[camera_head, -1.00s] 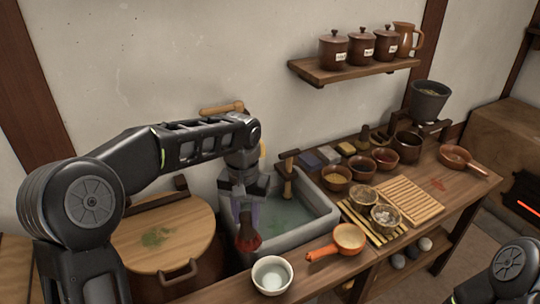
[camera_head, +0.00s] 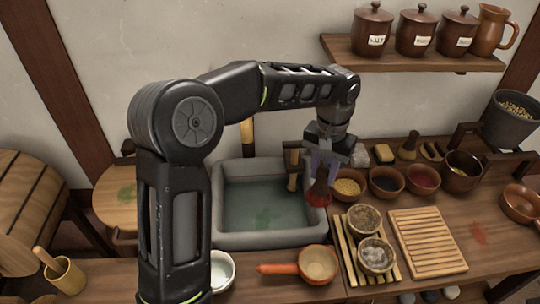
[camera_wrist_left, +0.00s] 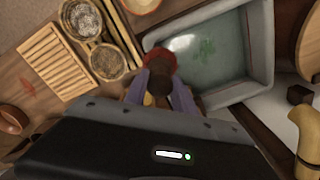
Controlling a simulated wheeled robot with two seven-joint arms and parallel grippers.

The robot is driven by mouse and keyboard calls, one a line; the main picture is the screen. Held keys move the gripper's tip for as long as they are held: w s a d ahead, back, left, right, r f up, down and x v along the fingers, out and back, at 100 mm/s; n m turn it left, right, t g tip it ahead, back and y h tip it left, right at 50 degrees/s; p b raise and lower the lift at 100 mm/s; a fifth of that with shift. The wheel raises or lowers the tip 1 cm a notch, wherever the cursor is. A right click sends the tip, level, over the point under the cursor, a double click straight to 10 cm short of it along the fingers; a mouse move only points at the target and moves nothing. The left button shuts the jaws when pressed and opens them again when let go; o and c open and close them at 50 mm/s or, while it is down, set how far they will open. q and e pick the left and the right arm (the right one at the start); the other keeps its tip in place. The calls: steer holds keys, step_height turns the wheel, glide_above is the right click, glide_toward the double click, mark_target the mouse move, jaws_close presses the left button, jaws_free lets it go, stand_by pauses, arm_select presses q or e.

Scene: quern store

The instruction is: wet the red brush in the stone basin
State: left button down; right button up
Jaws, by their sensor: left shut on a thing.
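The stone basin (camera_head: 228,240) is a grey rectangular trough holding greenish water, set in the counter at the middle of the head view. My left gripper (camera_head: 322,180) is shut on the red brush (camera_head: 319,194), whose red head points down. The brush hangs over or just beside the basin's right edge; its exact height above the rim is hard to tell. In the left wrist view the brush (camera_wrist_left: 160,60) sits between the fingers, with the basin (camera_wrist_left: 272,40) beside it. My right gripper is not in view.
A wooden tap (camera_head: 293,170) stands at the basin's back right. Several bowls, including one of yellow stuff (camera_head: 348,186), lie to the right. A slatted board (camera_head: 428,240), an orange-handled pan (camera_head: 318,264) and a white bowl (camera_head: 221,270) are near the front.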

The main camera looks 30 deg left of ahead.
arm_select(q)
steer(key=shift+a, duration=0.15)
steer(key=s+a+m+p, duration=0.2)
steer(key=a+m, duration=0.6)
steer(key=m, duration=0.1)
steer(key=s+a+f+m+p, duration=0.1)
steer(key=s+a+m+p, duration=0.1)
steer(key=a+m, duration=0.7)
steer(key=shift+m, duration=0.8)
steer(key=shift+s+f, duration=0.1)
steer(key=shift+f, duration=0.1)
step_height(320, 180, down, 14)
steer(key=b, duration=0.9)
steer(key=shift+b, duration=0.35)
steer(key=shift+f, duration=0.1)
